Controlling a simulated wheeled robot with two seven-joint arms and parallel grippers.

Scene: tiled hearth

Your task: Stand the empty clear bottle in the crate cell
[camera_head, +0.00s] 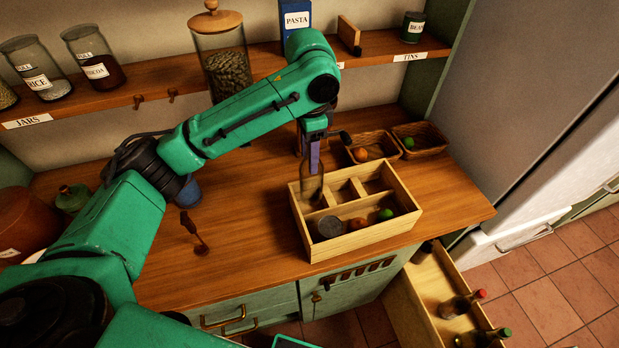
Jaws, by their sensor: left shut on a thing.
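The wooden crate (363,245) stands on the counter, with small cells along its back and a long compartment along its front. The clear bottle (312,187) looks empty and is about upright at the crate's back left cell. Its lower end shows against that cell; whether it touches the cell floor I cannot tell. My left gripper (313,158) reaches down from above and is shut on the bottle's upper part. The front compartment holds a grey can (330,227), a brown-orange round item (358,223) and a green one (385,214). My right gripper is not in view.
Two baskets (421,139) with fruit stand behind the crate. An open drawer (432,285) with bottles juts out at the lower right. A shelf (140,88) with jars runs above the counter. The counter left of the crate is mostly clear, with a dark utensil (194,232).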

